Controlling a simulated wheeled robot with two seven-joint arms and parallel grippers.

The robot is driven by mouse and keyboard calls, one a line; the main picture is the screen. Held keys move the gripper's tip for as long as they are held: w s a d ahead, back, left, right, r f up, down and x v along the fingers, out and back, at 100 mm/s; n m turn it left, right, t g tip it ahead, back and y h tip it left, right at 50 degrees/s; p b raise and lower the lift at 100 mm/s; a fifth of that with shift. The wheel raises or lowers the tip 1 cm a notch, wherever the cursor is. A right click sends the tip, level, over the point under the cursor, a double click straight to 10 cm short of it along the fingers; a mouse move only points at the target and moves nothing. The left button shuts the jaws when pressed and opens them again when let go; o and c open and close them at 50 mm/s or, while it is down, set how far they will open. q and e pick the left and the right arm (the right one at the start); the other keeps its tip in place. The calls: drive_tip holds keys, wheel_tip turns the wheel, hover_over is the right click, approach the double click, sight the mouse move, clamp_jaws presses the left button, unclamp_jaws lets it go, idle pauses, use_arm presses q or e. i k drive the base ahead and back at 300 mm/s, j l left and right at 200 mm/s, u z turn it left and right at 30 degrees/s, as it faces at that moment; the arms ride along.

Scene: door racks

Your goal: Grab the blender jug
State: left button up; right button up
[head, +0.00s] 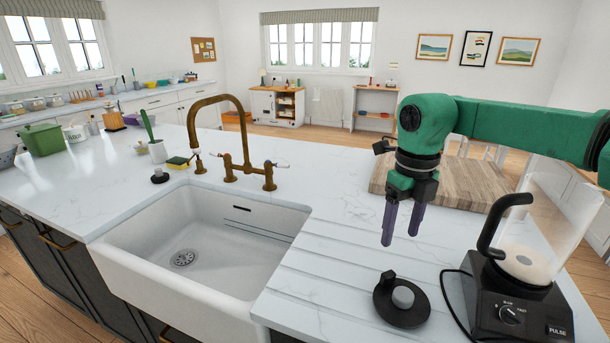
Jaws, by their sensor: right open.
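The blender jug (558,222) is a clear container with a black handle (490,228). It stands on the black blender base (512,310) at the right of the counter, and the base has a dial and a pulse button. My right gripper (401,238) points down above the drainer grooves, to the left of the jug and apart from it. Its two dark fingers are open with nothing between them. My green right arm reaches in from the right, behind and above the jug. My left gripper is not in view.
A round black lid (402,300) with a grey knob lies on the counter left of the blender base. A wooden board (455,182) lies behind my gripper. The white sink (200,245) and brass tap (229,150) are to the left. A black cord (447,296) curves beside the base.

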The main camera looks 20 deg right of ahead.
sight(550, 215)
drive_tip(key=k+j, duration=1.25)
